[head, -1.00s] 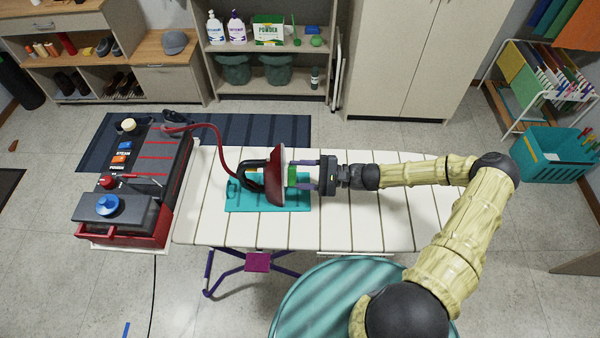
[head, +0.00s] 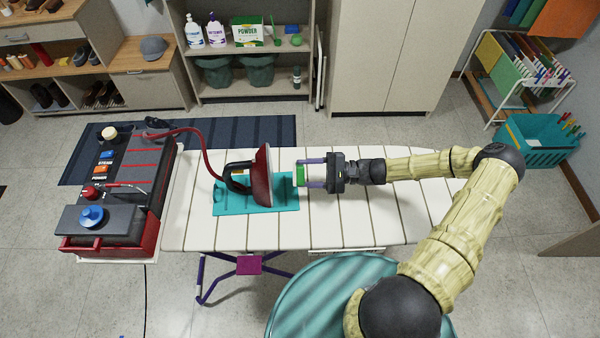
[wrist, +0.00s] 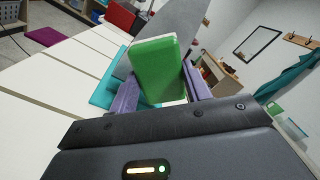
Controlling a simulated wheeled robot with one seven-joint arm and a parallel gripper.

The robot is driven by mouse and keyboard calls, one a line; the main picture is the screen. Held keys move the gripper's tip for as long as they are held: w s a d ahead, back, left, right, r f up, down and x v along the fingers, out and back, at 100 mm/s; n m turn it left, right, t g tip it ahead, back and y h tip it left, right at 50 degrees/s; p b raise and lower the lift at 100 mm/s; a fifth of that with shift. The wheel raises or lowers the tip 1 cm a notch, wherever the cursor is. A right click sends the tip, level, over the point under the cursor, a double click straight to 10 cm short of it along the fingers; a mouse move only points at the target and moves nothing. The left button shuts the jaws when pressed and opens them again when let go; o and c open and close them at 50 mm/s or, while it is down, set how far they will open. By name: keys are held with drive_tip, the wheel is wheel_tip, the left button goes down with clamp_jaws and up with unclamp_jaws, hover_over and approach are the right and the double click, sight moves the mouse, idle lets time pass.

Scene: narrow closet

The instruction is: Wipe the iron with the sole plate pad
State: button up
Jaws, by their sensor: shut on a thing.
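The iron (head: 262,178) is dark red with a black handle. It stands on its heel on a teal mat (head: 228,206) on the ironing board, its sole plate facing right toward my gripper. My gripper (head: 308,174) is shut on the sole plate pad (head: 300,175), a green block with a pale layer. In the head view a gap lies between the pad and the sole plate. The wrist view shows the pad (wrist: 158,68) between my purple fingers, with the grey sole plate (wrist: 182,22) beyond it.
The white slatted ironing board (head: 370,220) is clear around my gripper. A red hose (head: 208,150) links the iron to the black and red steam station (head: 125,190) at the board's left end. A teal round surface (head: 320,295) is in front.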

drive_tip(key=shift+d, duration=0.1)
drive_tip(key=d, duration=0.3)
idle(0.5)
drive_tip(key=shift+a, duration=0.15)
